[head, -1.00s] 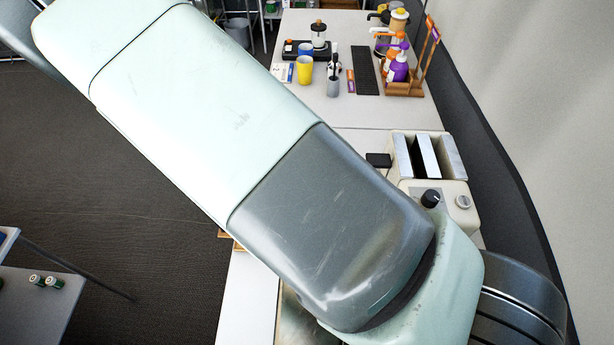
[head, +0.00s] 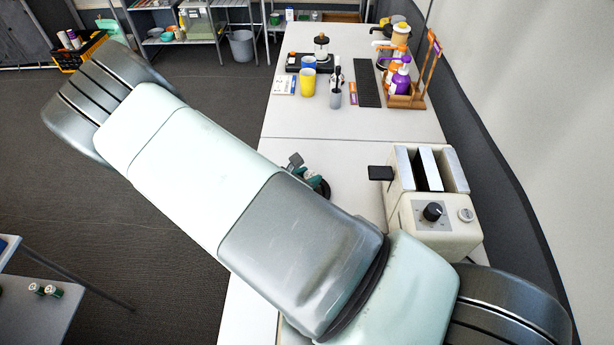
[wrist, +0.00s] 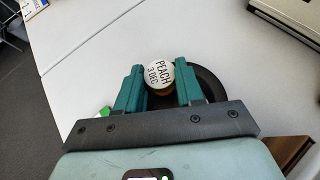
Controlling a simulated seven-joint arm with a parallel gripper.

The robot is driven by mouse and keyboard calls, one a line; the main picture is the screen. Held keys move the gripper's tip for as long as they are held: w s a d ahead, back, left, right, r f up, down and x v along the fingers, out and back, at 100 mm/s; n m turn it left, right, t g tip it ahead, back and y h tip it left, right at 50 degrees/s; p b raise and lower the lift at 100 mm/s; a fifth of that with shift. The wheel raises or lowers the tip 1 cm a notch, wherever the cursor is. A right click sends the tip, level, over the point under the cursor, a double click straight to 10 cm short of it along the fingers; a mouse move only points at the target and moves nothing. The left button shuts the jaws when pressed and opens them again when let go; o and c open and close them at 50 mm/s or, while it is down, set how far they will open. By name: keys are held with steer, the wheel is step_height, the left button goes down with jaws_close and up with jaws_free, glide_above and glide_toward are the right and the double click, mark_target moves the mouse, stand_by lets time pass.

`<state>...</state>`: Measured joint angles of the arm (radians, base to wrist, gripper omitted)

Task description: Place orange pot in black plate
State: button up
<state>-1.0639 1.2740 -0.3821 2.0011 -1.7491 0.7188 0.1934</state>
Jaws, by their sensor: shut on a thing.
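My gripper (wrist: 159,80) has two teal fingers, shut on the orange pot (wrist: 159,74), a small jar with a white lid reading "PEACH 3 DEC". Only a little of its orange-brown side shows below the lid. The black plate (wrist: 209,84), round and dark, lies on the white table around and behind the pot and fingers. The pot is over the plate; I cannot tell whether it touches it. In the head view my arm hides most of this spot, with teal fingers and a dark edge of the plate (head: 325,188) showing past it.
A cream toaster (head: 430,205) with a black lever stands right of the plate. Further back are a yellow cup (head: 308,82), a blue cup (head: 308,63), a dark mat (head: 369,88) and a wooden caddy (head: 408,98) with bottles. The white table between is clear.

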steer(key=shift+f, duration=0.15)
steer(key=o, duration=1)
